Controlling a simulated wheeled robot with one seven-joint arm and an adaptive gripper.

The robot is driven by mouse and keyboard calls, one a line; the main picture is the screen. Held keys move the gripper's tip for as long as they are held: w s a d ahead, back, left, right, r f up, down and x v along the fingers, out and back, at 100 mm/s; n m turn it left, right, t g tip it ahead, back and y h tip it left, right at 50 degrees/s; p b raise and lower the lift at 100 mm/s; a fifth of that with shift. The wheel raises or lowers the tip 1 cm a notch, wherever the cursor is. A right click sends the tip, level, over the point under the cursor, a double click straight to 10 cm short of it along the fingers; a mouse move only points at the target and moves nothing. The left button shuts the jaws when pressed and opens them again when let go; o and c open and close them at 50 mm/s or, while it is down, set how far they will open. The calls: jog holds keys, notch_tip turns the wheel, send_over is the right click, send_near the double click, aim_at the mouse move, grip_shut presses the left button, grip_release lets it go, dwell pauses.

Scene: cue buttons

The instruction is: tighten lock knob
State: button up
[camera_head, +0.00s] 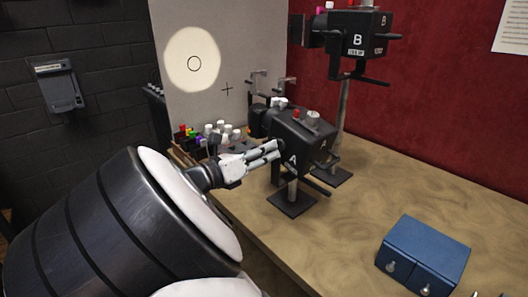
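A black lamp box marked A (303,138) stands on a short post with a square black base (291,198) on the table. It has a red knob (296,113) and a pale knob (314,115) on top; I cannot tell which part is the lock knob. A dark handle (316,186) sticks out low on its right. My gripper (279,149) reaches in from the left, its two pale fingers close together at the left side of box A. I cannot see whether they touch it or hold anything.
A taller lamp box marked B (352,36) stands behind on the right. A tray of colored and white-topped pegs (215,132) lies behind my gripper. A grey screen (205,95) with a light spot stands at the back. A blue drawer box (424,254) sits front right; the wooden table between is clear.

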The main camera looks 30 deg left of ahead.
grip_shut()
jog(key=shift+m, duration=0.4)
jog(key=shift+f+m+b, duration=0.15)
jog(key=shift+m+b, duration=2.2)
jog(key=shift+m, duration=8.45)
jog(key=shift+s, duration=0.1)
jog(key=shift+o, duration=1.3)
grip_release()
